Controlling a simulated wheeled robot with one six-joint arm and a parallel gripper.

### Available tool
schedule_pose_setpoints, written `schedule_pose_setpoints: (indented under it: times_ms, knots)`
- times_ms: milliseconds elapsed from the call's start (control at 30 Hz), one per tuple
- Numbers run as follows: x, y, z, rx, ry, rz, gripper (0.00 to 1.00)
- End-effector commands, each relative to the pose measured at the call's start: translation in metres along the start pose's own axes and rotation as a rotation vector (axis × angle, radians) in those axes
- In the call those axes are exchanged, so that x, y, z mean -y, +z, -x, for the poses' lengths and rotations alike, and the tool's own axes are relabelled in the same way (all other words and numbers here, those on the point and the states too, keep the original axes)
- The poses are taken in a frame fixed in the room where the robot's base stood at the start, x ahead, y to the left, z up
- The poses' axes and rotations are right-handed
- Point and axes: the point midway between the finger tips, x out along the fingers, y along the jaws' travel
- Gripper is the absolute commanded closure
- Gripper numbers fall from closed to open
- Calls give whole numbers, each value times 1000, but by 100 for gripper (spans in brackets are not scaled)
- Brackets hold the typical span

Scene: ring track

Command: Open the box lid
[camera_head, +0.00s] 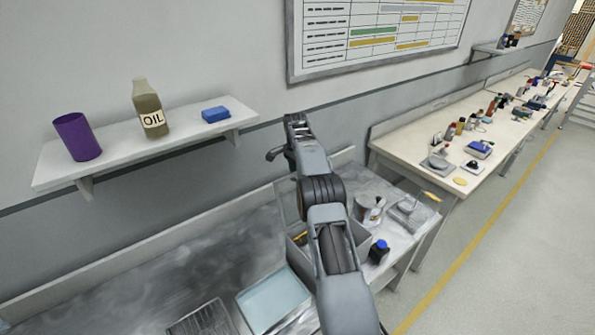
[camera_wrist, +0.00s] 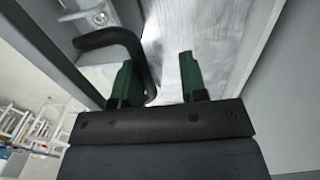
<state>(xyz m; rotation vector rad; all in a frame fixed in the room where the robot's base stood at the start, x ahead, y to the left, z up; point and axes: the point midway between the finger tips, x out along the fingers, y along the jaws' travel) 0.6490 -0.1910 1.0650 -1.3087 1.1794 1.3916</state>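A dark curved handle (camera_wrist: 112,38) shows in the wrist view, fixed to a grey panel (camera_wrist: 60,52) that looks like part of the box lid. My gripper (camera_wrist: 158,80) has two green fingers set wide apart. The left finger is inside the handle's loop and the right finger is outside it, so part of the bar runs between them. I cannot tell whether either finger touches it. In the head view my gripper (camera_head: 296,123) is raised near the wall, with a dark hook-like piece beside it. The grey box (camera_head: 358,240) stands on the bench, mostly hidden behind my arm.
A pale blue tray (camera_head: 273,300) and a dark blue-capped jar (camera_head: 378,252) are on the bench. The floor at right is clear.

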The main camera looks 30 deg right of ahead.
Motion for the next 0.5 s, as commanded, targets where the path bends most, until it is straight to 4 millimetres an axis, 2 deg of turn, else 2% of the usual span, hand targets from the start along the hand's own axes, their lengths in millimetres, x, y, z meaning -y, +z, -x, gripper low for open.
schedule_pose_setpoints:
  times_ms: [167,300,500]
  knots:
    - [1,0,16,-2,-4,1,62]
    - [1,1,40,-2,-4,1,62]
    - [0,1,64,-1,-3,1,62]
